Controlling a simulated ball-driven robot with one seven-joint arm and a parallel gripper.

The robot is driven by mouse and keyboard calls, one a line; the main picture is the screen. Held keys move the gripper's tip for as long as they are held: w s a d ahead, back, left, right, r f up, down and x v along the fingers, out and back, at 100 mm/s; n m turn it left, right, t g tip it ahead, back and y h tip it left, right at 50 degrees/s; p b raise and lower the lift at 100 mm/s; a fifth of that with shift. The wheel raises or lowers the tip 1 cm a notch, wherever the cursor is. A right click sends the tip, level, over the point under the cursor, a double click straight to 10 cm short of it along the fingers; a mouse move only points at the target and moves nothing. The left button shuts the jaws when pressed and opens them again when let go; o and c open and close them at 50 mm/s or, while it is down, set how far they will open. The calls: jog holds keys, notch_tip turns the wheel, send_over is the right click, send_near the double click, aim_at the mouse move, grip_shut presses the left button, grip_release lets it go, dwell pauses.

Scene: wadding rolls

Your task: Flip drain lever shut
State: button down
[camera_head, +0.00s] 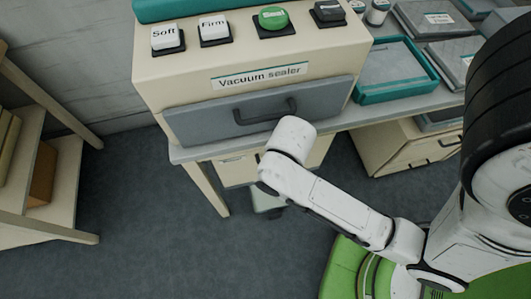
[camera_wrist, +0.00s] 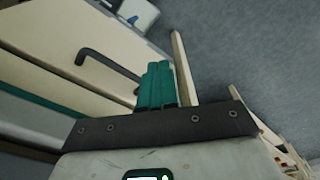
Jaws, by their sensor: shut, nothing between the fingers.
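I cannot make out a drain lever in either view. My gripper shows in the wrist view as two teal fingers (camera_wrist: 155,84) pressed together, with nothing between them. The fingertips appear in front of a cream drawer front (camera_wrist: 60,45) with a dark bar handle (camera_wrist: 97,57), to the right of that handle; I cannot tell the gap. In the head view my white arm reaches to the front of the vacuum sealer (camera_head: 230,54), and its bend covers part of the table edge.
The sealer carries a grey drawer with a dark handle (camera_head: 265,112) and Soft (camera_head: 164,36), Firm (camera_head: 213,27) and green (camera_head: 273,17) buttons. A teal tray (camera_head: 393,76) lies to the right. A wooden shelf (camera_head: 40,190) stands left. Floor between is clear.

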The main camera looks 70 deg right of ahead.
jog(key=w+d+f+m+g+h+b, duration=0.15)
jog(key=f+h+b, duration=0.25)
jog(key=f+b, duration=0.85)
jog(key=w+f+m+g+h+b, duration=0.1)
jog(key=w+f+g+h+b, duration=0.15)
jog(key=f+b, duration=1.05)
jog(key=w+a+f+h+b, duration=0.1)
jog(key=w+f+h+b, duration=0.1)
jog(key=f, duration=0.4)
jog(key=w+a+f+h+b, duration=0.1)
jog(key=w+f+h+b, duration=0.1)
jog(key=f+h+b, duration=0.2)
jog(key=w+a+f+t+h+b, duration=0.1)
jog(key=w+a+f+h+b, duration=0.1)
jog(key=f, duration=0.6)
jog(key=w+h+b, duration=0.1)
jog(key=h+b, duration=0.1)
jog(key=shift+f+b, duration=0.3)
jog(key=shift+f, duration=0.05)
jog(key=shift+w, duration=0.1)
jog(key=s+d+f+b, duration=0.1)
jog(key=s+d, duration=0.3)
jog(key=d, duration=0.8)
jog(key=shift+s+f+b, duration=0.15)
jog(key=shift+f+b, duration=0.25)
jog(key=shift+f, duration=0.05)
